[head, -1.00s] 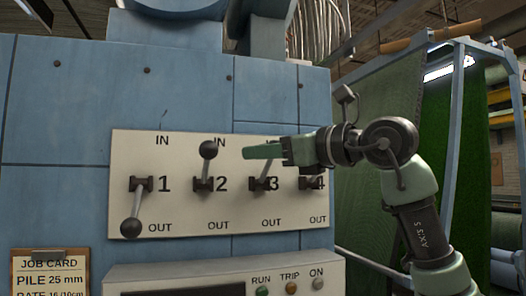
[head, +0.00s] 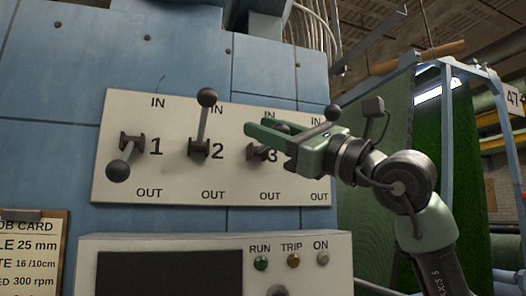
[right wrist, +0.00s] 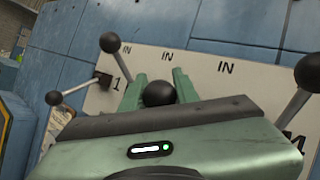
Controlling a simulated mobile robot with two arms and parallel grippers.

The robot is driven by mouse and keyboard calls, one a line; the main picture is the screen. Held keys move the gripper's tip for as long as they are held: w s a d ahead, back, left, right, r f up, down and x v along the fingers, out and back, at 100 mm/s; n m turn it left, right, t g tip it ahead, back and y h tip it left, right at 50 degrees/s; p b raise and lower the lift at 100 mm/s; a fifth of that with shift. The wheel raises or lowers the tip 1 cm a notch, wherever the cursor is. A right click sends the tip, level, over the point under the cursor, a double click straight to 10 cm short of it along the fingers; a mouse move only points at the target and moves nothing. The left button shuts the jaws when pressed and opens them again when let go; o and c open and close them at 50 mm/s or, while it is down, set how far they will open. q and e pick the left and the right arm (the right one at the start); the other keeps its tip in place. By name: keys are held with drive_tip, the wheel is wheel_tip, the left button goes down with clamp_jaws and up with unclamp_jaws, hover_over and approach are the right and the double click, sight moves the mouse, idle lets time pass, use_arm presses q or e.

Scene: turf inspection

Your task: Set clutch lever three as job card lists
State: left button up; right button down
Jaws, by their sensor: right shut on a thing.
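My right gripper (head: 272,131) reaches in from the right to lever three on the white lever panel (head: 175,193). It is shut on lever three's dark ball knob (right wrist: 160,93), which shows between the fingers in the right wrist view. Lever three's pivot (head: 258,153) shows beside the number 3; the gripper hides most of its rod. Lever one (head: 119,171) points down toward OUT. Lever two (head: 207,98) points up toward IN. Lever four's knob (head: 333,112) shows above my gripper, toward IN. The job card (head: 31,262) is cut off at lower left; only pile, rate and speed lines show. My left gripper is out of view.
A control box (head: 215,241) with a dark screen and RUN, TRIP and ON lights juts out below the panel. Lever four stands close beside my right gripper (right wrist: 308,72). Green turf (head: 440,170) hangs on a blue frame at right.

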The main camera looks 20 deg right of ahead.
wheel_tip(320, 180, down, 7)
drive_tip(key=w+n+y+b, duration=0.1)
drive_tip(key=n+y+b, duration=0.2)
drive_tip(key=b, duration=0.3)
drive_tip(key=shift+a+n+b, duration=0.2)
drive_tip(key=shift+n+b, duration=0.1)
drive_tip(key=shift+b, duration=0.1)
drive_tip(key=shift+w+y, duration=0.1)
drive_tip(key=shift+y, duration=0.2)
drive_tip(key=c, duration=1.1)
unclamp_jaws()
drive_tip(key=shift+o, duration=0.2)
drive_tip(key=shift+d+r, duration=0.1)
